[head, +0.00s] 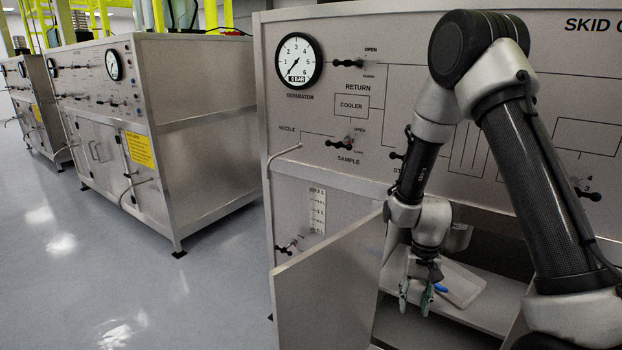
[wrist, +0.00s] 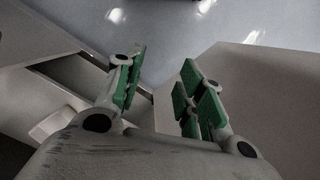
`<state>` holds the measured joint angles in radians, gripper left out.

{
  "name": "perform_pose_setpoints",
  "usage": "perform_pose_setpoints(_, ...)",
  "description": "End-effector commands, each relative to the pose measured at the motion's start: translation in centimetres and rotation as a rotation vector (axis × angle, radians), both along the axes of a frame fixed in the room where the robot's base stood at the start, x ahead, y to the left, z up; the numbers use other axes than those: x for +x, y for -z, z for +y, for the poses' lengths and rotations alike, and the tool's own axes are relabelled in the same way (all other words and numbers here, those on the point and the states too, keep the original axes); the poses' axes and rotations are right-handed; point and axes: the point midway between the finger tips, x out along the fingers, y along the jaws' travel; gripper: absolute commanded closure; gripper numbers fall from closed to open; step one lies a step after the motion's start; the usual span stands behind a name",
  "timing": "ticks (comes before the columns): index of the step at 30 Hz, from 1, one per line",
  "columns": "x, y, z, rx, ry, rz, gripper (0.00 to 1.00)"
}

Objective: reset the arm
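My gripper (head: 416,299) hangs pointing down in front of the open cabinet compartment of the skid, right of the open door (head: 330,285). In the wrist view my gripper (wrist: 160,95) shows its green-padded fingers spread apart, with nothing between them. My arm is bent, its elbow high in front of the skid panel (head: 405,80). The arm hides part of the panel's right side.
The open door juts out close to the left of my gripper. A shelf (head: 490,318) inside the compartment holds a pale flat object (head: 463,285) and something blue (head: 440,288). A gauge (head: 298,60) and valve handles sit on the panel. Open floor (head: 200,300) lies left.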

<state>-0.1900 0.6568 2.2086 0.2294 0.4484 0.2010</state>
Motion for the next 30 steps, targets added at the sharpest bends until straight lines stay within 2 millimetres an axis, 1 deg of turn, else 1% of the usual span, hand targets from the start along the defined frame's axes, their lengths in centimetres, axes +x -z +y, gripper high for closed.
perform_pose_setpoints(1, -0.8, -3.4, -0.5, 0.012, -0.047, 0.003, 0.62)
perform_pose_setpoints(2, -1.5, -5.1, -0.9, 0.016, -0.076, 0.011, 0.62)
perform_pose_setpoints(3, -2.5, -7.4, -1.4, 0.022, -0.114, 0.019, 0.62)
perform_pose_setpoints(5, -4.0, -10.6, -2.2, 0.027, -0.165, 0.024, 0.62)
perform_pose_setpoints(6, -5.1, -12.6, -2.7, 0.029, -0.194, 0.026, 0.62)
perform_pose_setpoints(8, -6.7, -15.4, -3.6, 0.028, -0.233, 0.021, 0.62)
perform_pose_setpoints(9, -7.8, -17.2, -4.1, 0.026, -0.254, 0.014, 0.62)
perform_pose_setpoints(12, -10.5, -21.2, -5.6, 0.013, -0.289, -0.019, 0.62)
perform_pose_setpoints(16, -13.6, -25.3, -7.2, -0.014, -0.296, -0.103, 0.62)
perform_pose_setpoints(18, -14.8, -27.1, -7.9, -0.03, -0.29, -0.174, 0.62)
perform_pose_setpoints(21, -16.1, -29.5, -8.6, -0.051, -0.273, -0.294, 0.62)
perform_pose_setpoints(24, -17.0, -31.6, -9.0, -0.065, -0.253, -0.404, 0.62)
perform_pose_setpoints(27, -17.6, -33.4, -9.3, -0.076, -0.235, -0.493, 0.62)
perform_pose_setpoints(30, -17.9, -34.4, -9.5, -0.083, -0.224, -0.542, 0.62)
